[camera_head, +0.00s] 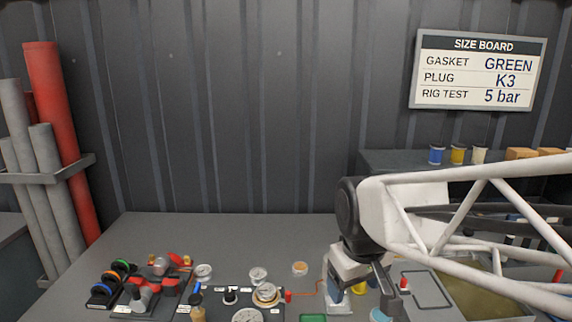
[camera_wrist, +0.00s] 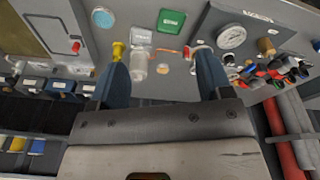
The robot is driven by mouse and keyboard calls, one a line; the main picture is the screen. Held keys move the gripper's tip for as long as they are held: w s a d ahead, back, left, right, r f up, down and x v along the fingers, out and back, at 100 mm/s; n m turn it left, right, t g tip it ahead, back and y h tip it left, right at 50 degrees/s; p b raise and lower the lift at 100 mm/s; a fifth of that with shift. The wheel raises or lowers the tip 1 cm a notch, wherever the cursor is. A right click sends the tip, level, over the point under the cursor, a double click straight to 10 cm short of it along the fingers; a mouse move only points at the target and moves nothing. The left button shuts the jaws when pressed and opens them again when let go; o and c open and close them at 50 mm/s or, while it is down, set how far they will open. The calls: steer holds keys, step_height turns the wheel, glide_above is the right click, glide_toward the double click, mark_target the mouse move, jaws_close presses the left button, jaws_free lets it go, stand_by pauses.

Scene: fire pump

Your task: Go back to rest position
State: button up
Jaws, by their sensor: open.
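My gripper (camera_head: 360,288) hangs over the right part of the grey bench, below my white arm. In the wrist view my gripper (camera_wrist: 161,62) has its two dark fingers spread wide, with nothing held between them. Beyond the gap lie a clear cylinder (camera_wrist: 139,66) and a copper-coloured strip (camera_wrist: 166,51). A yellow-topped part (camera_wrist: 118,50) shows beside the left fingertip. Whether the fingers touch any of these parts cannot be told.
A gauge panel (camera_head: 214,309) and a cluster of valve parts (camera_head: 147,292) occupy the bench at left. A green tray (camera_wrist: 171,21) and a blue disc (camera_wrist: 103,17) lie nearby. Red and grey pipes (camera_head: 58,140) stand far left. The size board (camera_head: 478,70) hangs on the wall.

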steer(key=s+d+f+m, duration=0.1)
steer(key=s+d+m, duration=0.3)
steer(key=s, duration=0.6)
steer(key=shift+s+d+f+m+t, duration=0.15)
steer(key=shift+d+f+m+t, duration=0.2)
steer(key=shift+d, duration=0.8)
stand_by(3.3)
